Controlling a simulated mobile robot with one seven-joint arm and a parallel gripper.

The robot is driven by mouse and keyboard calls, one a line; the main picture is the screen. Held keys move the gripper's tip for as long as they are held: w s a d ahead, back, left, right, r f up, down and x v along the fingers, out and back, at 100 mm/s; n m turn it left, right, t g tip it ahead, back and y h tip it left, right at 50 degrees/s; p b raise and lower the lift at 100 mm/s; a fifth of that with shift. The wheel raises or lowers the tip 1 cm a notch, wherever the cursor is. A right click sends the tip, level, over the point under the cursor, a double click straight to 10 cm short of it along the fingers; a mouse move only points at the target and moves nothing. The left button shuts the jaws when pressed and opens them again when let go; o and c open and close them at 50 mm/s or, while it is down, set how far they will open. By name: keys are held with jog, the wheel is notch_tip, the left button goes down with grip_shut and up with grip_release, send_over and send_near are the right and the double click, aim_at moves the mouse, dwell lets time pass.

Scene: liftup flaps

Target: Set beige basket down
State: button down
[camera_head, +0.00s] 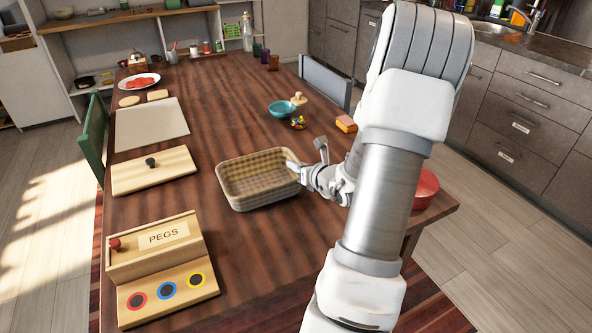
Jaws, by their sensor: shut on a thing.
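The beige basket (240,188) is a woven, rounded rectangular basket near the middle of the wooden table (222,125). It looks upright and empty. My gripper (297,169) reaches in from the right and is shut on the basket's right rim. Whether the basket's underside touches the table or hangs just above it, I cannot tell. My arm covers the table area to the right of the basket.
A PEGS box (160,262) stands front left, with a lidded wooden board (153,170) behind it. A teal bowl (282,109), a colourful cube (298,122) and an orange block (346,124) lie behind the basket. A red bowl (425,188) is partly behind my arm.

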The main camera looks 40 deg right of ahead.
jog(key=shift+f, duration=0.1)
jog(key=c, duration=1)
grip_release()
jog(key=shift+f, duration=0.15)
jog(key=shift+r, duration=0.2)
jog(key=p+v, duration=0.3)
jog(key=v, duration=0.7)
jog(key=shift+s+r, duration=0.15)
jog(key=shift+s, duration=0.15)
jog(key=shift+s+a+r, duration=0.2)
jog(key=shift+s+a, duration=0.05)
jog(key=shift+s, duration=0.35)
